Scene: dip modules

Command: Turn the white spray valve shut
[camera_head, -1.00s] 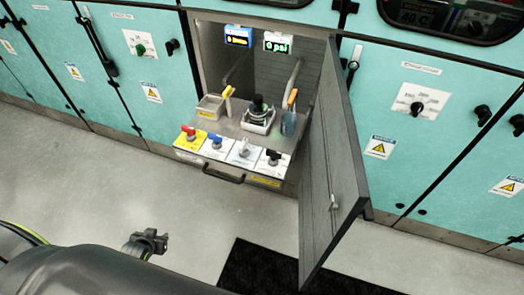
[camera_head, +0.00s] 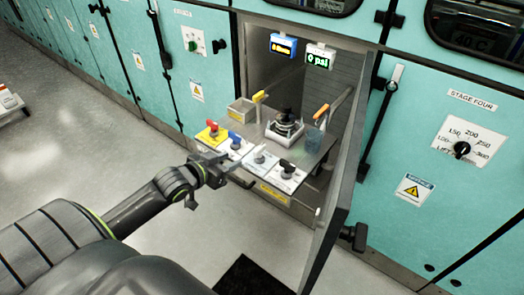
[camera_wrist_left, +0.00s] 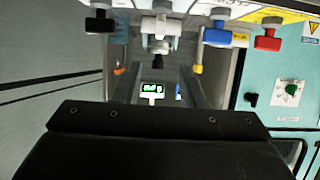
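The white spray valve (camera_head: 261,157) stands on its white plate in the row of valves on the pulled-out shelf. It also shows in the left wrist view (camera_wrist_left: 161,30), near the top middle. My left gripper (camera_head: 240,170) is just in front of the row, close to the white and blue valves. Its fingers look spread, with nothing seen between them. I cannot make out contact with the white valve. In the left wrist view a dark part of my gripper fills the lower middle, and the fingertips do not show. My right gripper is not in view.
A red valve (camera_head: 212,127) and blue valve (camera_head: 235,140) stand left of the white one, a black valve (camera_head: 287,168) right. Behind are a small bin (camera_head: 241,111) and a black-knobbed device (camera_head: 285,126). The open cabinet door (camera_head: 335,205) stands on the right.

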